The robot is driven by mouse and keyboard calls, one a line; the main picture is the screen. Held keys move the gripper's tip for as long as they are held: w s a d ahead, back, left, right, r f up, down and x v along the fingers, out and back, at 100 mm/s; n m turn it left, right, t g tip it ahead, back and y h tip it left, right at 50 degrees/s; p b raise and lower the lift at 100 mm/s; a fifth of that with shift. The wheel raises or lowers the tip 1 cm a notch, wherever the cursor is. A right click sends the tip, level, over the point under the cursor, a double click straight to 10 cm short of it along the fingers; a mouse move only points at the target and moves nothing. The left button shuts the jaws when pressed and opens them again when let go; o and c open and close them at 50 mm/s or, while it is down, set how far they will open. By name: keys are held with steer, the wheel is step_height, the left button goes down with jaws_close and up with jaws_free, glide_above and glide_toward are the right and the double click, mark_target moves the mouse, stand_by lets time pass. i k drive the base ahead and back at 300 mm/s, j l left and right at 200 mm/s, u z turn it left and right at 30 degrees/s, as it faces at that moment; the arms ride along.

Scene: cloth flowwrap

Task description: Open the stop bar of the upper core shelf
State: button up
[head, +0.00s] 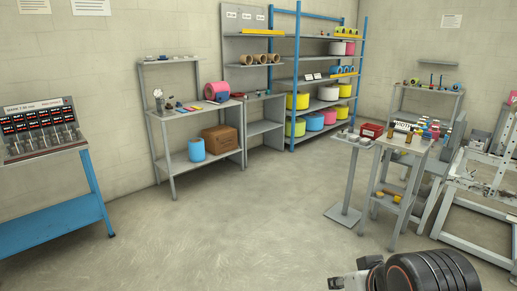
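A grey core rack (229,48) stands against the back wall, left of the blue-framed shelving. Its upper shelf (240,35) has a thin yellow bar (268,35) along the right part of its front edge. I cannot tell at this distance whether this bar is open or closed. Several brown cardboard cores (246,59) sit on the shelf below, under white labels on the back panel. My gripper (336,284) shows at the bottom edge, far from the rack. It is partly cut off, and its fingers are not clear enough to judge.
A grey workbench (180,114) with a cardboard box (219,139) stands left of the rack. Blue shelving (293,75) holds coloured rolls on its right. A blue stand (50,215) is at left, small grey tables (346,215) at right. The middle floor is clear.

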mark_target(244, 31)
steer(key=i+z, duration=0.25)
steer(key=i, duration=2.45)
